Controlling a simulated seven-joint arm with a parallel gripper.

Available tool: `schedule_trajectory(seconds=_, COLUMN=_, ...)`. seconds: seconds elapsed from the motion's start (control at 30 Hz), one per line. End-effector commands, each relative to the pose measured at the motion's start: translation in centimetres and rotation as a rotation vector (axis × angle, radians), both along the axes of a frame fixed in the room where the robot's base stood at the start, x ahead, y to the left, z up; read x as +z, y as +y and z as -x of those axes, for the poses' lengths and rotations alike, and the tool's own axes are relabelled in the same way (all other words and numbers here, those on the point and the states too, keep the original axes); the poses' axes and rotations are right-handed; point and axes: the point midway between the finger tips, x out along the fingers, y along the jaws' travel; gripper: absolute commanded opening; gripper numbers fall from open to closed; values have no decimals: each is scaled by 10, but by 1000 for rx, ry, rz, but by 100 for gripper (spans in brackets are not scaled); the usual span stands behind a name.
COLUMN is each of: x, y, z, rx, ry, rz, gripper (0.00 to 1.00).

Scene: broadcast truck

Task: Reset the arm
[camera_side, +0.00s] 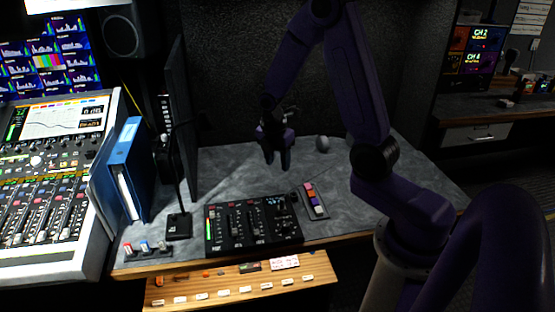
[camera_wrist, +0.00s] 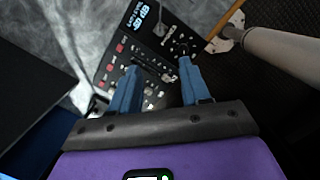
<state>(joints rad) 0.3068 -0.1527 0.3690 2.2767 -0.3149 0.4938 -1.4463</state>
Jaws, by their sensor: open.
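My gripper (camera_side: 277,158) is open and points down above the grey desk top, behind the black mixer. In the wrist view its two blue fingers (camera_wrist: 157,88) are apart with nothing between them. The black mixer (camera_side: 252,225) lies flat near the desk's front edge. It also shows in the wrist view (camera_wrist: 160,40), beyond the fingers. My gripper is apart from the mixer. My purple arm reaches over the desk from the right.
The grey desk (camera_side: 225,165) is mostly clear around my gripper. A small button strip (camera_side: 313,200) lies right of the mixer. A blue binder (camera_side: 127,170) and a gooseneck microphone (camera_side: 179,225) stand left. A large console (camera_side: 50,170) is far left.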

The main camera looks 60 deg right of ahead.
Motion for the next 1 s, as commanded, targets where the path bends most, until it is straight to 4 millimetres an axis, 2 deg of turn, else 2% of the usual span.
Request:
schedule_trajectory(seconds=0.27, x=0, y=1, z=0, rx=-2, ry=-1, rz=0, gripper=47)
schedule_trajectory(seconds=0.37, x=4, y=7, z=0, rx=-10, ry=-9, rz=-1, gripper=47)
schedule_trajectory(seconds=0.67, x=32, y=62, z=16, rx=-102, ry=-58, rz=-20, gripper=47)
schedule_trajectory(seconds=0.87, x=51, y=98, z=41, rx=-176, ry=-83, rz=-47, gripper=47)
schedule_trajectory(seconds=1.0, x=63, y=120, z=65, rx=-224, ry=-94, rz=-71, gripper=47)
